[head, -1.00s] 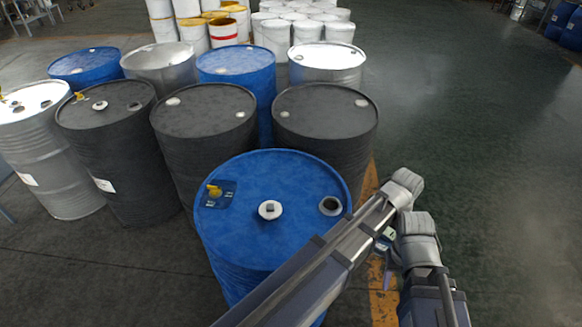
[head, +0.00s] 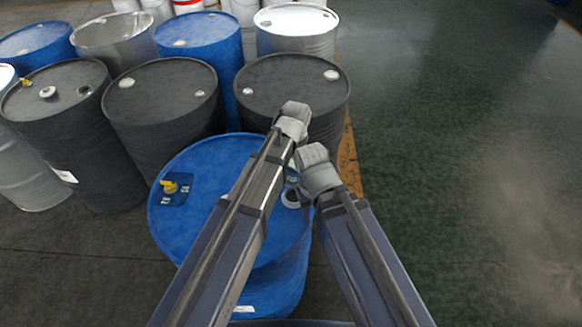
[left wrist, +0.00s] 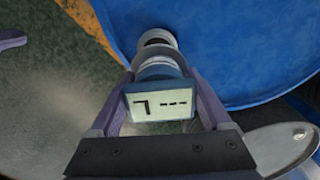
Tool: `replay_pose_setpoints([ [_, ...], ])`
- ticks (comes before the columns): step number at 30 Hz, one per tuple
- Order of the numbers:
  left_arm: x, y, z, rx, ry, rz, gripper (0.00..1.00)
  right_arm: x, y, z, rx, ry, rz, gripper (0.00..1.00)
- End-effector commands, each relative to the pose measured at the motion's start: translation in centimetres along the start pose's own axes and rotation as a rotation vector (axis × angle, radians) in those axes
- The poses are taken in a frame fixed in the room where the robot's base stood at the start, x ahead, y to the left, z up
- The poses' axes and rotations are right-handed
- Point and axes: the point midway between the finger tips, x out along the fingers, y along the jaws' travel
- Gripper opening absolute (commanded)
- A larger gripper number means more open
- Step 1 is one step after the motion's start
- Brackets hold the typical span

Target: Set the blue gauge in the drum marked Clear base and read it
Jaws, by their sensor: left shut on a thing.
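The blue gauge (left wrist: 160,75) is in my left gripper (left wrist: 158,100), which is shut on it, one finger on each side. Its pale display (left wrist: 160,106) shows one angular character, like a 7, and dashes. In the left wrist view its lower end overlaps the pale-ringed opening (left wrist: 157,36) near the blue drum's rim; I cannot tell whether it is inside. In the head view the blue drum (head: 205,158) stands in front, its opening (head: 290,198) partly covered by my arms. I can read no drum name. My right arm's end (head: 318,168) is close beside the left; its jaws are unclear.
A yellow tap (head: 170,187) stands on the blue drum's left side. Dark drums (head: 160,90) and (head: 290,85) stand close behind it, with blue and silver drums further back. The green floor (head: 450,140) to the right is clear.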

Motion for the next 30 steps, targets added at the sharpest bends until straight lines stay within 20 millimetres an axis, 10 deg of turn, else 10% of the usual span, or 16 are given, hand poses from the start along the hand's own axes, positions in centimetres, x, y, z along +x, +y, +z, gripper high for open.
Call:
replay_pose_setpoints([
  [30, 5.4, 0.1, 0.0, 0.001, 0.0, 0.0, 0.0, 5.4, -0.5, -0.3, 0.002, 0.0, 0.0, 0.5],
])
